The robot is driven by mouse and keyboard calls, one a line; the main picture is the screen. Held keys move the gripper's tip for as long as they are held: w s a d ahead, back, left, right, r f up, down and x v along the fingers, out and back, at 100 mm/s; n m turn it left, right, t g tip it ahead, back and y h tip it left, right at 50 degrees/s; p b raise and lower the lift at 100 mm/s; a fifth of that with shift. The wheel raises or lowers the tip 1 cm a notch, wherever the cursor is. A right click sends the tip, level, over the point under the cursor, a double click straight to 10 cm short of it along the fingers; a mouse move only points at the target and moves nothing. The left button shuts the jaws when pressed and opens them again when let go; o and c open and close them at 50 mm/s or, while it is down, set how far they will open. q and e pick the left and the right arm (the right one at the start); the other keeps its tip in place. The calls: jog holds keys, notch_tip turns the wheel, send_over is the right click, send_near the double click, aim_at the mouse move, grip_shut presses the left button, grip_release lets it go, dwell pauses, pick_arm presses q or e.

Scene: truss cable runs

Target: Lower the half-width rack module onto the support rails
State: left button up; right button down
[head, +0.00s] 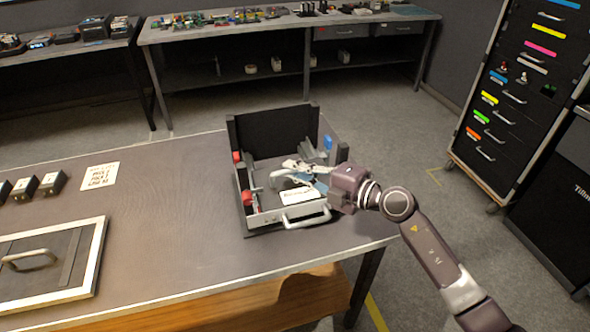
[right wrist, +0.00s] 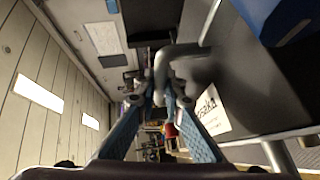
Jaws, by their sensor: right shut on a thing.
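The rack module (head: 318,212) is a grey unit low inside the dark open rack frame (head: 272,130), with a pale handle at the front and a white label on it. My right gripper (head: 279,170) reaches in from the right over the module. In the right wrist view, its blue fingers are shut on a curved grey handle (right wrist: 182,52) beside a dark grey face with a white label (right wrist: 210,110). The support rails are largely hidden; I cannot tell whether the module touches them. My left gripper is not in view.
Red and blue parts (head: 328,142) sit at the frame's sides. The table (head: 170,230) holds a printed card (head: 100,175), small dark blocks (head: 52,183) and a framed panel (head: 85,268) with a handle. Its middle is clear. A drawer cabinet (head: 515,95) stands at the right.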

jog(key=shift+s+p, duration=0.1)
jog(key=shift+p, duration=0.3)
dwell(0.3)
jog(key=c, duration=2)
grip_release()
jog(key=shift+o, duration=0.2)
jog(key=shift+s+f, duration=0.1)
jog(key=shift+f, duration=0.15)
